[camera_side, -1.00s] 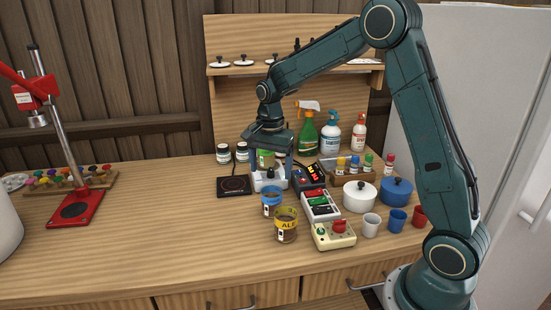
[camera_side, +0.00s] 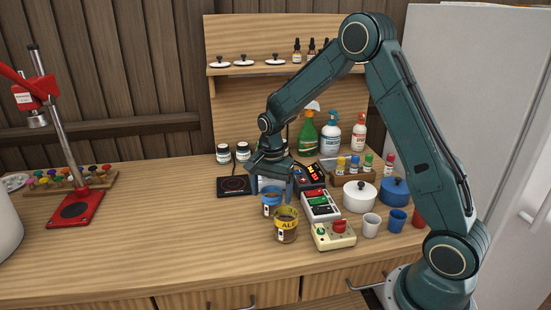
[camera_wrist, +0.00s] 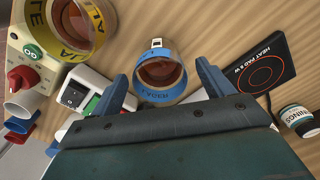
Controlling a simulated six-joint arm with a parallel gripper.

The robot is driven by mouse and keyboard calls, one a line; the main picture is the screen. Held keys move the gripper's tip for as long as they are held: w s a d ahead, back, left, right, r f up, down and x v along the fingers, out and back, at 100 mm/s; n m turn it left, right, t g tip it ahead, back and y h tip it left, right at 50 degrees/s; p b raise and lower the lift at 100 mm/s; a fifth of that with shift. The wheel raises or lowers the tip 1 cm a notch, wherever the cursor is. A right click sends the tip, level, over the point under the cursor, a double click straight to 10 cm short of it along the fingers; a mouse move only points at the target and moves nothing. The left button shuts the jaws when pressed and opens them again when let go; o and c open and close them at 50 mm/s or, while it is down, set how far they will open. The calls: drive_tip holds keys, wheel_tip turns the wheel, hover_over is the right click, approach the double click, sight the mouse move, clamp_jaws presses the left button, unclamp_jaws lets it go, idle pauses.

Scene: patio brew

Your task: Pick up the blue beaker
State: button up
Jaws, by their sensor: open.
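The blue beaker (camera_side: 271,208) is a clear cup with a blue band and dark amber contents, upright on the wooden counter. In the wrist view the blue beaker (camera_wrist: 159,98) shows from above, labelled on its band. My gripper (camera_side: 273,190) is low, pointing down, its fingers slightly behind and above the beaker in the side view. In the wrist view my gripper (camera_wrist: 163,76) has its fingers spread to the beaker's left and right, with nothing held. Whether either finger touches the beaker cannot be told.
A yellow-banded beaker (camera_side: 286,233) stands close in front of the blue one. A black heat pad (camera_side: 234,187) lies left. The left front counter is clear.

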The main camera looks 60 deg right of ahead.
drive_tip(key=shift+f, duration=1.25)
drive_tip(key=c, duration=1.2)
drive_tip(key=shift+r, duration=0.35)
wheel_tip(320, 180, up, 19)
idle(0.8)
drive_tip(key=shift+r, duration=0.2)
idle(0.6)
